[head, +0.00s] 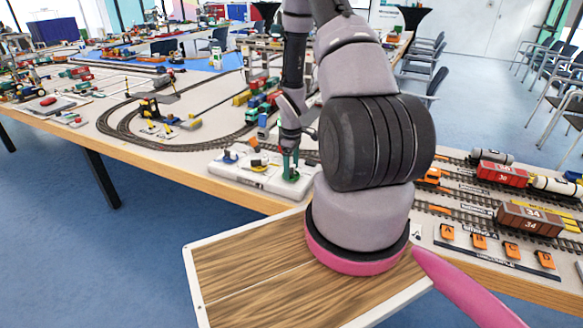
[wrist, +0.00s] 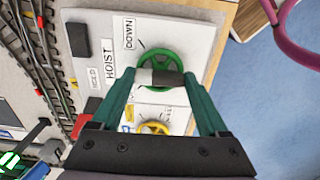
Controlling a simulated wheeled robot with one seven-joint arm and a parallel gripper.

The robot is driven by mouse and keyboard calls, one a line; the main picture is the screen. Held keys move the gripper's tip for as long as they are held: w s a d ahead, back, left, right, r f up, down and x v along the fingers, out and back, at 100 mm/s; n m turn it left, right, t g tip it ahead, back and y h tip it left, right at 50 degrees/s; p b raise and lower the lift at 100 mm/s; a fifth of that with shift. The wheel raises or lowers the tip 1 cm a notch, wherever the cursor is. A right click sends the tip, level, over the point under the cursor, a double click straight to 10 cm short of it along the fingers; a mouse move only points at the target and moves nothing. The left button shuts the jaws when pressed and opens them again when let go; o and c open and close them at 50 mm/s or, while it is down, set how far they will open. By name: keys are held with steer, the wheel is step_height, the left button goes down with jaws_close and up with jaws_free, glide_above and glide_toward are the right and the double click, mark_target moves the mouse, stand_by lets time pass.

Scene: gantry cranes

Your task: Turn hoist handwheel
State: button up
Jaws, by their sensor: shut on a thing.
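The green hoist handwheel (wrist: 162,53) is on a white control panel (wrist: 90,20) with labels reading HOIST, HOLD and DOWN. My gripper (wrist: 158,77) is over the wheel in the wrist view, its two green fingers at either side of it. It is shut on the wheel; a grey and black piece shows between the fingertips and hides part of the wheel. In the head view my gripper (head: 290,168) reaches down to the right part of the panel (head: 240,180), and the wheel is largely hidden there.
A yellow handwheel (wrist: 155,127) sits close by on the panel, between my fingers in the wrist view. A red block (wrist: 85,118) and a dark block (wrist: 78,39) are to the left. Model rail tracks (head: 125,120) and wagons (head: 502,174) flank the panel. The table edge (head: 235,196) is in front.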

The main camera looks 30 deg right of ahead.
mark_target(291, 168)
steer(key=shift+m, duration=0.3)
steer(key=m, duration=0.4)
steer(key=shift+m, duration=2.4)
steer(key=o, duration=1.2)
steer(key=shift+o, duration=0.2)
step_height(291, 168, up, 11)
